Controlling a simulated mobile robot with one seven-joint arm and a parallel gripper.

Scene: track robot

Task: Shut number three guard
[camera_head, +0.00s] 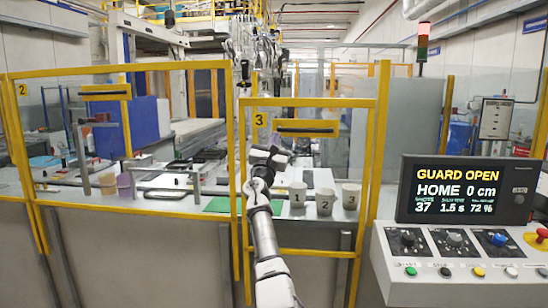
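The number three guard (340,102) is a yellow-framed clear panel in the middle, with a yellow "3" plate (260,119) at its upper left. Its dark bar handle (307,128) sits on a yellow plate near the top. I cannot tell from the panel alone how far open it stands, but the display (460,190) reads "GUARD OPEN". My gripper (266,158) is below and left of the handle, apart from it in the picture. My arm rises from below in front of the panel. The fingers are small and dark, and their opening is unclear.
Numbered cups 1 (298,195), 2 (325,202) and 3 (350,196) stand on the bench beyond the guard. The number two guard (150,68) is at left. A control console (470,270) with knobs and buttons stands at right. A red stack light (423,32) rises behind.

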